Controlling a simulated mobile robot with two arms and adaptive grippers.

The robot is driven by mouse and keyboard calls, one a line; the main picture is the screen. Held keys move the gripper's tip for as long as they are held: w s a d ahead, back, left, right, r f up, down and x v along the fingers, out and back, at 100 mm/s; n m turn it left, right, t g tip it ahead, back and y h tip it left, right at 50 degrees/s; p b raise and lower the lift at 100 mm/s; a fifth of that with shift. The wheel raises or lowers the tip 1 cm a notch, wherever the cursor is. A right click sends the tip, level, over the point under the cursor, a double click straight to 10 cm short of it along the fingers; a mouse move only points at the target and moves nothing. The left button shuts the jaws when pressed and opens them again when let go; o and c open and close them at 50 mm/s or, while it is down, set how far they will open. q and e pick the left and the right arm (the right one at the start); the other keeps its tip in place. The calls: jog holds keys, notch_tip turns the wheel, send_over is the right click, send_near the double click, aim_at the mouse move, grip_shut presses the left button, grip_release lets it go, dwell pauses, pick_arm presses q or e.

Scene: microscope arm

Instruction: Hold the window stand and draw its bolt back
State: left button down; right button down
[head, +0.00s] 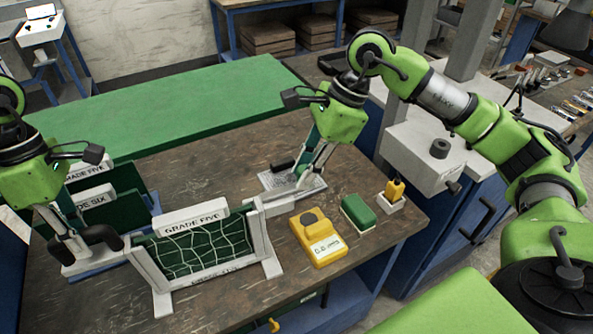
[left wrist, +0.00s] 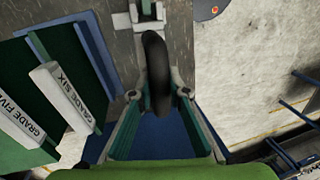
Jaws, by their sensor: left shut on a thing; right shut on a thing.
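The window stand is a white frame (head: 161,300) around a dark green panel with pale crossing lines, labelled GRADE FIVE, upright on the brown table. My left gripper (head: 82,248) is at its left end, shut on a thick black handle (head: 104,235). In the left wrist view the black handle (left wrist: 157,75) runs upright between the fingers of my left gripper (left wrist: 158,95). My right gripper (head: 301,178) is shut beyond the stand's right end, low over a pale patterned plate (head: 314,184). A dark bar (head: 283,165) shows beside its fingers. I cannot make out the bolt or what the right fingers grip.
Green boards with GRADE SIX (head: 95,195) and GRADE FIVE labels stand behind the left gripper. A yellow device (head: 318,250), a green block (head: 358,213) and a small yellow item (head: 394,188) in a white holder lie right of the stand. A green bench (head: 190,105) runs behind.

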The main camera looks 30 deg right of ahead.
pick_arm(q)
jog(key=shift+a, duration=0.25)
pick_arm(e)
jog(key=shift+d, duration=0.15)
jog(key=c, duration=1.9)
grip_release()
jog(key=shift+o, duration=0.6)
pick_arm(q)
jog(key=shift+d, duration=0.1)
pick_arm(e)
jog(key=v, duration=1.2)
pick_arm(q)
jog(key=c, duration=1.9)
grip_release()
jog(key=shift+w, duration=0.1)
pick_arm(e)
jog(key=shift+w, duration=0.1)
